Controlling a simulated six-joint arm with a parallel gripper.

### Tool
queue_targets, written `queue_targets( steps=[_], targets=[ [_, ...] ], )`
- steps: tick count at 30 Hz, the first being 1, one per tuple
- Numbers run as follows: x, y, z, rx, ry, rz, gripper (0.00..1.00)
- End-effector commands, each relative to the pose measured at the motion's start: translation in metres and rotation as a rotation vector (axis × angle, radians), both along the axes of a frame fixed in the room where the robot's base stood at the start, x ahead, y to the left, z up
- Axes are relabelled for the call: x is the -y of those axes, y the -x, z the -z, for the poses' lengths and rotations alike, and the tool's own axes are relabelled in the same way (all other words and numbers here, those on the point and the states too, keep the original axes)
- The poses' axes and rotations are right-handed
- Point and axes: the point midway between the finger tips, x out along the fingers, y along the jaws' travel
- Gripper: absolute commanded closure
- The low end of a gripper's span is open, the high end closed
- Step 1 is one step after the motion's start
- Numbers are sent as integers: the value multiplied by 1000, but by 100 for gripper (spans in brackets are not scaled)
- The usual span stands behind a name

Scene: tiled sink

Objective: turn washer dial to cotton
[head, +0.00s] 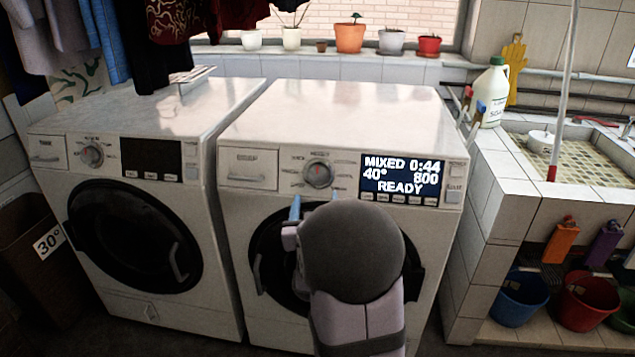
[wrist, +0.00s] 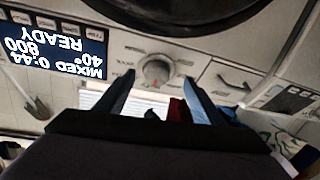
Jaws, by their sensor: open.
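The display reads MIXED 0:44, 40°, 800, READY. My gripper (head: 315,202) is open in front of this washer, its blue fingertips just below the dial in the head view. In the wrist view, which is upside down, the dial (wrist: 156,71) shows between the spread fingertips (wrist: 158,80), with gaps on both sides. Nothing is held. The small labels around the dial are too blurred to read.
A left washer (head: 60,200) with a dark display stands alongside. My arm covers much of the right washer's door. A tiled sink (head: 505,190) and a white jug (head: 491,90) are at right. A 30° bin (head: 40,270) stands at left; clothes hang above the left washer.

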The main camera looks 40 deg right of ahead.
Motion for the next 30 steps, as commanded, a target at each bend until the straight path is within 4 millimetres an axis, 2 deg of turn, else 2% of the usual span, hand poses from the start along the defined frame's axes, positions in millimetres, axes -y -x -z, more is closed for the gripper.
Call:
queue_targets(
  steps=[4, 11, 30],
  targets=[
    [2, 1, -15, 32, 58, 7, 38],
    [4, -2, -14, 22, 66, 7, 38],
    [43, -53, -14, 21, 64, 6, 38]
  ],
)
